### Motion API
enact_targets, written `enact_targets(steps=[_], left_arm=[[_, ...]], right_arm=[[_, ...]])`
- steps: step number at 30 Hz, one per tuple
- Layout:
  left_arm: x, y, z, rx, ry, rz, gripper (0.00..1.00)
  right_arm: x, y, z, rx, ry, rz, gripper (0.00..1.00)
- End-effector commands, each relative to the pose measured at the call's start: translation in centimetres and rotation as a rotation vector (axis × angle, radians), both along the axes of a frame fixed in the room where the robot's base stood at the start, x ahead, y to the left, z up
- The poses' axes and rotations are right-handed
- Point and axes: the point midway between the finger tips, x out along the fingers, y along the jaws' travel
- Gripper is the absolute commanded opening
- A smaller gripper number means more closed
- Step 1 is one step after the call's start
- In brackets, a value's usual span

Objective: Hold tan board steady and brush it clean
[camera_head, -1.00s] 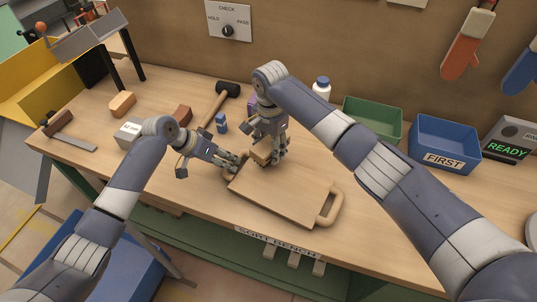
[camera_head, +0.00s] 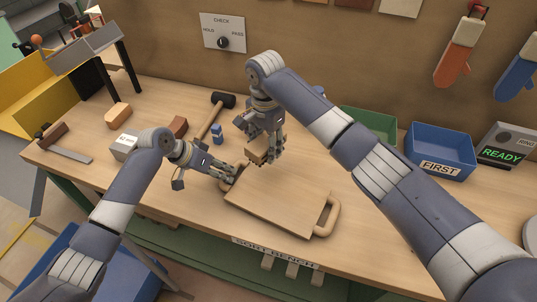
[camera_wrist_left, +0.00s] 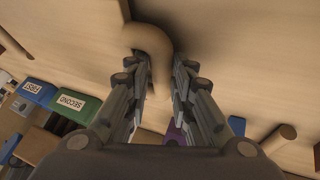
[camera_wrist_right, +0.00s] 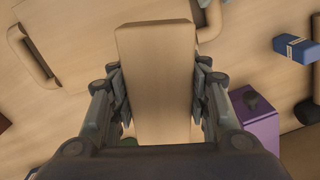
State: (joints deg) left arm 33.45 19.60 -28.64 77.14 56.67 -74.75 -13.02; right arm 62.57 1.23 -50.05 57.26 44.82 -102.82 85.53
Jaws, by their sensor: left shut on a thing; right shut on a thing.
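The tan board (camera_head: 275,205) lies flat on the bench, with a looped handle at each end. My left gripper (camera_head: 228,174) is shut on the board's left handle (camera_head: 239,171); the curved handle (camera_wrist_left: 150,42) also shows between its fingers in the left wrist view. My right gripper (camera_head: 262,148) is shut on a tan block-shaped brush (camera_wrist_right: 155,75) over the board's far left part. The brush's underside is hidden, and I cannot tell whether it touches the board. Any dust on the board is too small to make out.
A green bin (camera_head: 368,122) and a blue bin marked FIRST (camera_head: 441,150) stand at the back right. Bench right of the board is clear.

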Motion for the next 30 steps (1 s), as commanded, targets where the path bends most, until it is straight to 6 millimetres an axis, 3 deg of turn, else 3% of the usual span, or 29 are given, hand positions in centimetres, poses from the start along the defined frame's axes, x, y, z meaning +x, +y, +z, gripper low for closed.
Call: enact_targets(steps=[11,12,15,26,30], left_arm=[[-0.1,0.1,-0.2,0.003,0.004,-0.002,0.07],[-0.1,0.1,-0.2,0.003,0.004,-0.002,0.27],[-0.1,0.1,-0.2,0.003,0.003,-0.001,0.46],[-0.1,0.1,0.1,0.001,0.001,0.000,0.46],[-0.3,0.9,1.3,0.001,-0.002,0.001,0.46]], right_arm=[[0.0,0.0,0.0,0.001,-0.001,0.000,0.21],[0.0,0.0,0.0,0.001,-0.001,0.000,0.21],[0.0,0.0,0.0,0.001,-0.001,0.000,0.21],[0.0,0.0,0.0,0.001,-0.001,0.000,0.21],[0.0,0.0,0.0,0.001,-0.001,0.000,0.21]])
